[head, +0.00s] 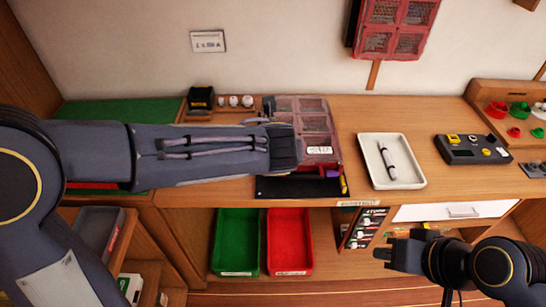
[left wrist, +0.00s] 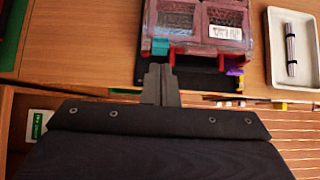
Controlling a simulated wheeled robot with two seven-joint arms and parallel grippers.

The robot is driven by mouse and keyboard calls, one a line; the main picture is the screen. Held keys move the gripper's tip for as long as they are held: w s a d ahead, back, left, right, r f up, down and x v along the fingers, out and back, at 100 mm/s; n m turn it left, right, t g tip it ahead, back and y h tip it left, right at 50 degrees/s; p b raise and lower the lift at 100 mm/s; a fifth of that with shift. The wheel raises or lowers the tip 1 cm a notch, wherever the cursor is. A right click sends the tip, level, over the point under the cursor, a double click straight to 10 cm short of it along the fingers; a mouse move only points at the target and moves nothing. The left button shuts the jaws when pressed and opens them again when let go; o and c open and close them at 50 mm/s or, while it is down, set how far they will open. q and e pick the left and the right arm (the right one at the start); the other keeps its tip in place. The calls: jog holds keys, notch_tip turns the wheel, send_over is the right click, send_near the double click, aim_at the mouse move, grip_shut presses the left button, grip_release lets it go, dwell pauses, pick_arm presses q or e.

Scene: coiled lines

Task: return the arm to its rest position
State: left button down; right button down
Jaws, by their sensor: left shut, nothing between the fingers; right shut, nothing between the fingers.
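My left arm reaches in from the left in the head view and lies over the worktop. Its dark wrist end covers part of a red clear-lidded case (head: 315,120). The left gripper's fingers are not clearly visible there. In the left wrist view my left gripper (left wrist: 160,84) is shut and empty, its tips in front of the case (left wrist: 205,25) and over a black mat (left wrist: 205,80). My right gripper (head: 385,255) is shut and empty, low at the right, in front of the counter below the worktop.
A white tray (head: 408,173) with a pen-like item (head: 385,158) stands right of the case. Further right is a dark control box (head: 472,150). A green bin (head: 236,240) and a red bin (head: 290,240) sit on the shelf below. The worktop around the tray is clear.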

dwell(0.5)
pick_arm(q)
jog(key=s+a+n+g, duration=0.1)
jog(key=s+a+n, duration=0.3)
jog(key=a+n, duration=0.45)
jog(key=s+a+n+g, duration=0.2)
jog(key=s+a+n, duration=0.3)
jog(key=a+n, duration=0.35)
jog(key=s+a+n+h, duration=0.2)
jog(key=s+n, duration=0.5)
jog(key=n, duration=0.3)
jog(key=s+a+f+n+h, duration=0.1)
jog(key=s+a+n, duration=0.1)
jog(key=s+n, duration=0.6)
jog(key=n, duration=0.2)
jog(key=shift+n+h, duration=0.4)
jog(key=shift+s+a+f, duration=0.1)
